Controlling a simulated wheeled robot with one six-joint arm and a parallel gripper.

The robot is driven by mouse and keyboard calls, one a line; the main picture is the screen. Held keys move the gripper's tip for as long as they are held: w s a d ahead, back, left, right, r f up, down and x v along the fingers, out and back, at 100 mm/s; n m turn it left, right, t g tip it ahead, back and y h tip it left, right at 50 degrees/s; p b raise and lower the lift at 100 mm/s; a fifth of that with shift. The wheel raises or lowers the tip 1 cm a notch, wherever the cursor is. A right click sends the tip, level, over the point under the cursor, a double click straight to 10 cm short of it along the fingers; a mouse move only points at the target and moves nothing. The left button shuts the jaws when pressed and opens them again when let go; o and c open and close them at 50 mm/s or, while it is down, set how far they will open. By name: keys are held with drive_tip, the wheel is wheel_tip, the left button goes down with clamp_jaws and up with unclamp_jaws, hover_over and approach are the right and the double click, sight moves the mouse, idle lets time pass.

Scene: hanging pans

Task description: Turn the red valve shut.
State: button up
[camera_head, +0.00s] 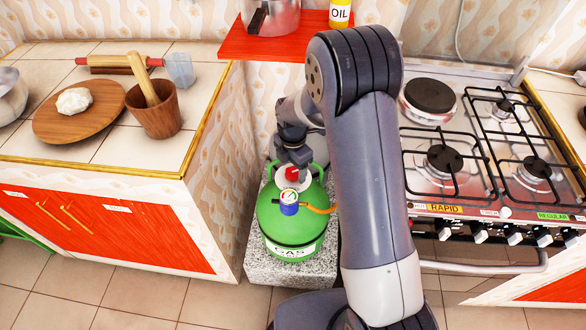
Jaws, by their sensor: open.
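The red valve (292,173) sits on top of the green gas cylinder (287,226), just behind a round gauge (289,197) with a blue lower part. An orange hose (322,209) leads from the gauge to the right. My gripper (293,162) is open and points down at the valve from behind and above. Its fingertips are at or very near the valve; I cannot tell if they touch it. The arm comes from the front right and hides part of the area right of the cylinder.
The cylinder stands on a speckled stone block (265,266) between a tiled counter (55,133) on the left and a gas stove (470,150) on the right. A red shelf (262,43) with a pot (271,16) and an oil bottle (340,12) is behind the arm.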

drive_tip(key=shift+f, duration=0.65)
drive_tip(key=c, duration=1)
